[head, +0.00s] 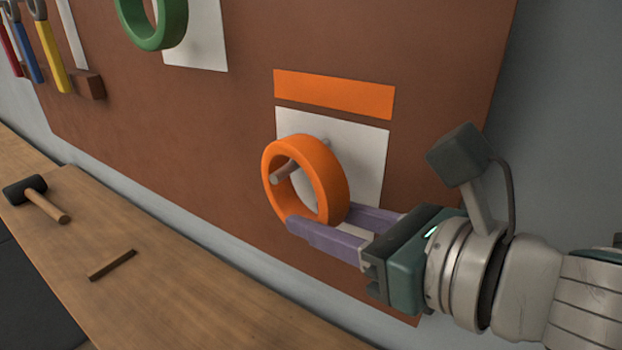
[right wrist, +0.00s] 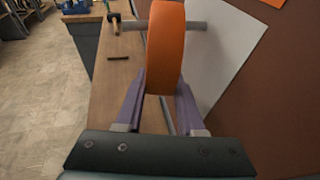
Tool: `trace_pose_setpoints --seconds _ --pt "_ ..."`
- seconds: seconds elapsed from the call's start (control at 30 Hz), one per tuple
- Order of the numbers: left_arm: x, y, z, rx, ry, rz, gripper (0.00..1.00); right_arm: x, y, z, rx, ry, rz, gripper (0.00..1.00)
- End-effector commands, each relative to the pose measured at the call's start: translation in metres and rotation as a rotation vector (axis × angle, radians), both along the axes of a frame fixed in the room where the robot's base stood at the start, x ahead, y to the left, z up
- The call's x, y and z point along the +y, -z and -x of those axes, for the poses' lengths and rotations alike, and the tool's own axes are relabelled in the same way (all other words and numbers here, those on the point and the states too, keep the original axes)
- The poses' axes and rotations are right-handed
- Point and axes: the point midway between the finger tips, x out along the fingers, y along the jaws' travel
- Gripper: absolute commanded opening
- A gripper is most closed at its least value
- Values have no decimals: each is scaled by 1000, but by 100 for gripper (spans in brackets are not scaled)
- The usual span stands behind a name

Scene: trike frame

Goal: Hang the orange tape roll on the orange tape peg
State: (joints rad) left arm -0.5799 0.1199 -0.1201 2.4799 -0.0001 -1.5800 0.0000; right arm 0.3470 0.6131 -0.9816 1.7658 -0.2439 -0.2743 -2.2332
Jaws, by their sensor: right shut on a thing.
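The orange tape roll (head: 333,178) is upright in front of the white panel, below an orange label (head: 333,95). The grey peg (head: 284,173) passes through the roll's hole, and the roll is around it. In the right wrist view the peg (right wrist: 193,25) shows on both sides of the roll (right wrist: 166,50). Whether the roll's inner rim touches the peg I cannot tell. My right gripper (head: 318,226) is shut on the roll's lower rim, its purple fingers on either side in the right wrist view (right wrist: 160,95). My left gripper is not in view.
The brown board (head: 210,120) carries a green roll (head: 158,30) and hand tools (head: 45,50) at upper left. A wooden bench (head: 170,275) below holds a black-headed mallet (head: 28,190) and a small wooden strip (head: 112,265). Free space lies in front of the board.

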Motion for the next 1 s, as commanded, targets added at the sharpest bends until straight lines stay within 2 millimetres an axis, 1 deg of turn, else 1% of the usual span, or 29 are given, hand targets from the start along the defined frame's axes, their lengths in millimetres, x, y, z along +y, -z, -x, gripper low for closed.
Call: trace_pose_setpoints --seconds 0.17,0.2,0.47,0.5,0.77,0.87,1.0 --pt "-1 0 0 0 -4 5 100 0 0 0 -1 0 -1 0" --pt "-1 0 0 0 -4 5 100 0 0 0 -1 0 -1 42" --pt "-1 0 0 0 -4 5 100 0 0 0 0 0 0 71" --pt "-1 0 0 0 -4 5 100 0 0 0 0 0 0 72" --pt "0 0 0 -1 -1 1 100 -1 0 2 1 0 1 72" --pt "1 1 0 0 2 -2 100 -7 -1 8 1 1 1 72" --pt "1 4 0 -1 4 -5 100 -21 -7 26 1 -1 3 72"
